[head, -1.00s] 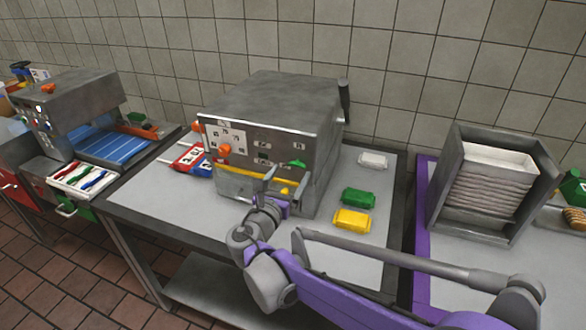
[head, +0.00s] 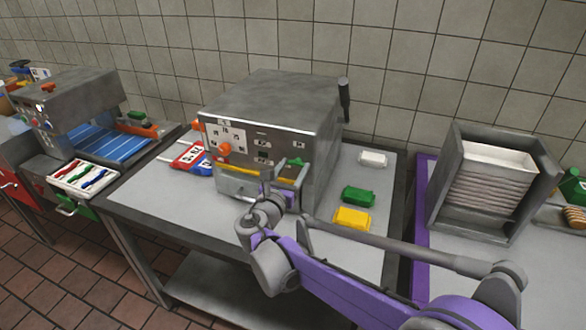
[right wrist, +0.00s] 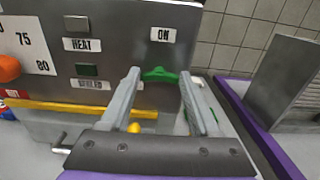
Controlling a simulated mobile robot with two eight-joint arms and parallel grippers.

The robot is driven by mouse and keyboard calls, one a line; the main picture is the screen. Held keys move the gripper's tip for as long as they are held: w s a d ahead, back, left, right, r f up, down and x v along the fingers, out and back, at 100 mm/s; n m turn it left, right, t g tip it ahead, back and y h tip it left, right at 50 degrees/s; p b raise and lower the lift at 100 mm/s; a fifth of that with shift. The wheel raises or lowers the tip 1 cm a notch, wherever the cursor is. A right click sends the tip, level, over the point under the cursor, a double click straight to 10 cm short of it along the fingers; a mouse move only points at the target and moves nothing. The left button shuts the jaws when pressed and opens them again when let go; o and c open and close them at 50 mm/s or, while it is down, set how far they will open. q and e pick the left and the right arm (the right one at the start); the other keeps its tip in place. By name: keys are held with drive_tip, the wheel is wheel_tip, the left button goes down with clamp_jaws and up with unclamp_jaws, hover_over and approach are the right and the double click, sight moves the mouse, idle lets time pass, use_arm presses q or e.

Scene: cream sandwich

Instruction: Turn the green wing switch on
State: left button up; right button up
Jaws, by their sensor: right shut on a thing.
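The green wing switch (head: 298,162) is on the front of the grey metal machine (head: 270,105), right of the dials. In the right wrist view the switch (right wrist: 160,75) sits between my fingertips, its wings spread roughly level, just below an "ON" label (right wrist: 163,35). My right gripper (head: 282,172) is shut on the switch, and its fingers show on both sides of it in the right wrist view (right wrist: 160,80). My left gripper is not in view.
A yellow bar (right wrist: 85,107) and an orange knob (head: 224,149) are on the machine's front. Green (head: 358,195), yellow (head: 352,219) and white (head: 372,158) blocks lie on the table right of it. A rack of white slabs (head: 488,185) stands further right.

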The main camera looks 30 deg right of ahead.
drive_tip(key=shift+c, duration=0.4)
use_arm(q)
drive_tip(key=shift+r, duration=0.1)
use_arm(e)
drive_tip(key=shift+m, duration=0.3)
drive_tip(key=m, duration=0.3)
drive_tip(key=shift+p, duration=0.3)
drive_tip(key=m+p, duration=0.1)
drive_tip(key=m, duration=0.4)
drive_tip(key=shift+s+d+m, duration=0.1)
drive_tip(key=shift+m, duration=0.2)
drive_tip(key=m, duration=0.4)
drive_tip(key=shift+f+p, duration=0.1)
drive_tip(key=shift+p, duration=0.3)
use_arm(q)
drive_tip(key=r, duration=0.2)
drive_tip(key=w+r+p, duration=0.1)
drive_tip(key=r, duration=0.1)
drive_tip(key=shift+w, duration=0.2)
use_arm(e)
drive_tip(key=m, duration=0.4)
drive_tip(key=shift+f, duration=0.1)
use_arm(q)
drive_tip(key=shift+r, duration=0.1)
use_arm(e)
drive_tip(key=shift+m, duration=0.5)
drive_tip(key=o, duration=1.4)
drive_tip(key=shift+c, duration=0.2)
